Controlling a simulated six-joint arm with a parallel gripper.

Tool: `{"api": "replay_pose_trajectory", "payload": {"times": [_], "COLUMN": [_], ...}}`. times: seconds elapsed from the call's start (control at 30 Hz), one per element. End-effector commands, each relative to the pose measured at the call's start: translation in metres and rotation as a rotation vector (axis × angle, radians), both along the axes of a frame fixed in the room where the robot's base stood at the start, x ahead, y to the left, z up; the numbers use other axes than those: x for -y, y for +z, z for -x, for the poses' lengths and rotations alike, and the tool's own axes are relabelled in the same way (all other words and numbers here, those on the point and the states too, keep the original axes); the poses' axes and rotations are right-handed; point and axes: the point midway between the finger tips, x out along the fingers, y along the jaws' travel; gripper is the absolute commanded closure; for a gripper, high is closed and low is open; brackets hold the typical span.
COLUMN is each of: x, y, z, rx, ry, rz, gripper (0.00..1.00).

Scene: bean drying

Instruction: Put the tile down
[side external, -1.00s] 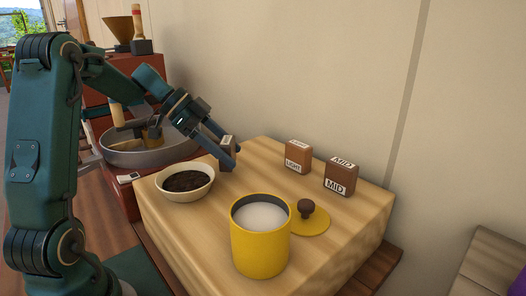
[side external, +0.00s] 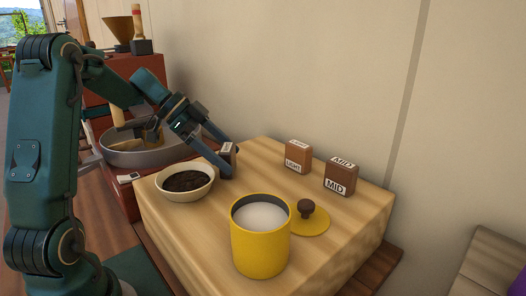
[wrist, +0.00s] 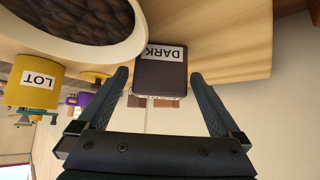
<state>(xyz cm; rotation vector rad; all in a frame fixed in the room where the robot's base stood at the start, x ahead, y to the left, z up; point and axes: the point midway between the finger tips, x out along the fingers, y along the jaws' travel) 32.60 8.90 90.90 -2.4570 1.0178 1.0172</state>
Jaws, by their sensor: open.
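The dark brown tile marked DARK (wrist: 160,76) stands on the wooden block (side external: 222,223) behind the bowl of beans. My gripper (wrist: 159,74) is open around it, one finger on each side, with a gap to the tile on both sides. In the side view, my gripper (side external: 233,163) is low at the block's back left and the tile (side external: 228,149) is partly hidden by the fingers. A brown LIGHT tile (side external: 298,158) and a darker MID tile (side external: 341,179) stand to its right, apart from each other.
A pale bowl of dark beans (side external: 209,186) is close to my gripper. A yellow canister (side external: 260,246) with white contents stands at the front, its knobbed lid (side external: 318,222) beside it. The wall (side external: 300,70) rises behind. A round metal pan (side external: 150,157) is at the left.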

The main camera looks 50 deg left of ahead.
Motion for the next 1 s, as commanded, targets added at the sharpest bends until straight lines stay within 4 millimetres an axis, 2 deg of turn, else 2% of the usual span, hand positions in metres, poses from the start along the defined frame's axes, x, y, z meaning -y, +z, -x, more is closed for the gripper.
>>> {"api": "replay_pose_trajectory", "payload": {"times": [0.4, 0.67, 0.77, 0.83, 1.0], "x": [-0.044, -0.055, -0.047, -0.031, 0.034], "y": [0.060, 0.077, 0.078, 0.077, 0.065], "z": [0.043, 0.055, 0.055, 0.055, 0.068], "rx": [0.001, -0.001, -0.029, -0.087, -0.302], "ry": [0.006, 0.002, 0.009, 0.031, 0.168], "rz": [-0.006, -0.002, -0.002, -0.005, -0.055], "gripper": [0.00, 0.00, 0.00, 0.00, 0.00]}}
